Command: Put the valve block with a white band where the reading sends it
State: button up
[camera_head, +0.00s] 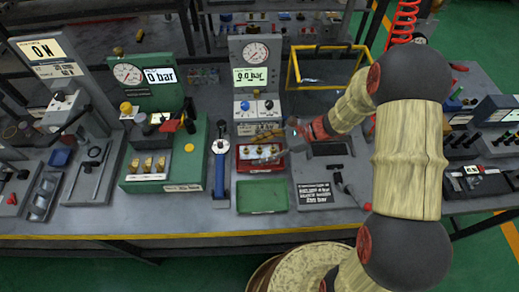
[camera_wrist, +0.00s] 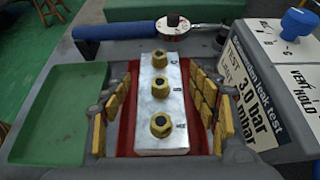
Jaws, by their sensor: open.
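A silver valve block (camera_wrist: 160,105) with three brass fittings lies in a red tray (camera_wrist: 124,142) in the wrist view. No white band can be made out on it. My gripper (camera_wrist: 156,98) is open, its yellow-padded fingers on either side of the block with gaps showing. The middle station's display (camera_head: 250,77) seems to read 0.0 or 9.0 bar, under a round dial gauge (camera_head: 256,52). An empty green tray (camera_head: 262,198) lies in front of the red tray.
A blue-handled tool (camera_head: 221,170) lies between the stations. A dark reject-type plate (camera_head: 316,194) is at right.

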jog(key=shift+r, duration=0.15)
jog(key=shift+d+r, duration=0.2)
jog(key=shift+d, duration=0.15)
jog(key=p+v, duration=0.4)
jog(key=v, duration=0.7)
jog(key=s+d+r+n+t+h, duration=0.2)
jog(key=s+r+n+h, duration=0.4)
jog(key=s+r+n, duration=0.3)
jog(key=s+d+r+n+t+h, duration=0.2)
jog(key=s+r+n+h, duration=0.4)
jog(key=r, duration=0.8)
jog(key=s+n+t, duration=0.1)
jog(key=s+n, duration=0.2)
jog(key=s, duration=0.1)
jog(key=shift+s, duration=0.4)
jog(key=shift+r, duration=0.1)
